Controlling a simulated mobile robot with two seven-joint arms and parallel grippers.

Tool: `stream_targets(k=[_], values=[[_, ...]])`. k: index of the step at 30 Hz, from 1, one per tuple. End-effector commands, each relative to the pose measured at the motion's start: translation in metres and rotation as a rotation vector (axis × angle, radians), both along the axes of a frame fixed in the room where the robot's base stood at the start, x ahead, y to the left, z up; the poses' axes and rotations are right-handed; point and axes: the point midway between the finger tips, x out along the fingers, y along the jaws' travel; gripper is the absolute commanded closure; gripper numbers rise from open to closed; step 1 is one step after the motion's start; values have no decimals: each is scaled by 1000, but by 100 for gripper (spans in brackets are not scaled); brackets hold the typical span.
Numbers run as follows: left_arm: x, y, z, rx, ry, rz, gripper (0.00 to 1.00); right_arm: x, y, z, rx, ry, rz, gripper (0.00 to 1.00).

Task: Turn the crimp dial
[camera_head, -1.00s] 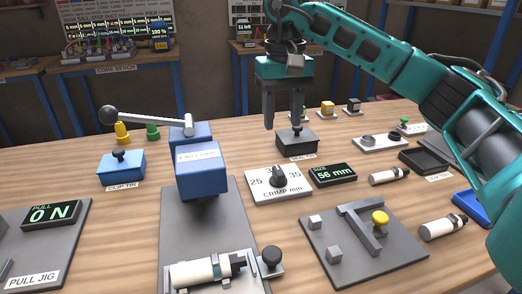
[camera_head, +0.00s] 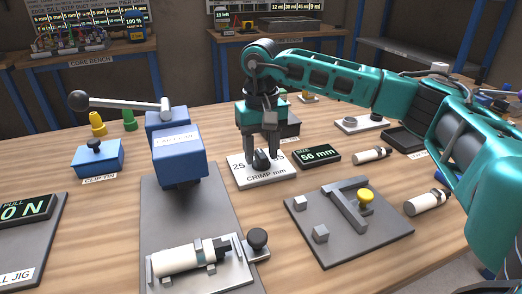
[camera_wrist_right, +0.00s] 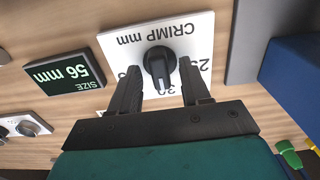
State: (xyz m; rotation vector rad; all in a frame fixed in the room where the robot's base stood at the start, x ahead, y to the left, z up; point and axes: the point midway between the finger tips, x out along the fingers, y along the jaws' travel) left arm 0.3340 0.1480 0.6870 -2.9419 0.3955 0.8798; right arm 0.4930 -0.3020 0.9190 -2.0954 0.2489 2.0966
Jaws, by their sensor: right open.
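The crimp dial is a black knob (camera_head: 262,159) on a white plate (camera_head: 262,180) marked "CRIMP mm", on the table right of the blue press. In the right wrist view the knob (camera_wrist_right: 159,66) stands between the fingers, its pointer bar towards the "30" mark. My right gripper (camera_head: 261,160) points down over the dial from above. Its fingers are open, one on each side of the knob, and it also shows in the right wrist view (camera_wrist_right: 160,90). Gaps show between knob and fingers there. My left gripper is not in view.
A size display (camera_head: 317,155) reading "56 mm" sits just right of the dial plate. The blue press (camera_head: 178,160) with its lever stands to the left. A grey jig plate (camera_head: 345,243) with a yellow knob lies in front to the right.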

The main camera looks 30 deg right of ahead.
Motion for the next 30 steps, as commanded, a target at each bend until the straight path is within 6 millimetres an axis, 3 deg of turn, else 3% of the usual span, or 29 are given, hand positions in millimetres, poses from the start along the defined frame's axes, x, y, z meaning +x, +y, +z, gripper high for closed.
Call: stream_targets(k=[8,22,30], values=[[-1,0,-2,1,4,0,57,0,0,-1,0,0,0,53],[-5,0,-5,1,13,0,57,0,0,-1,0,0,0,98],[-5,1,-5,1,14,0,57,0,0,-1,0,0,-6,100]])
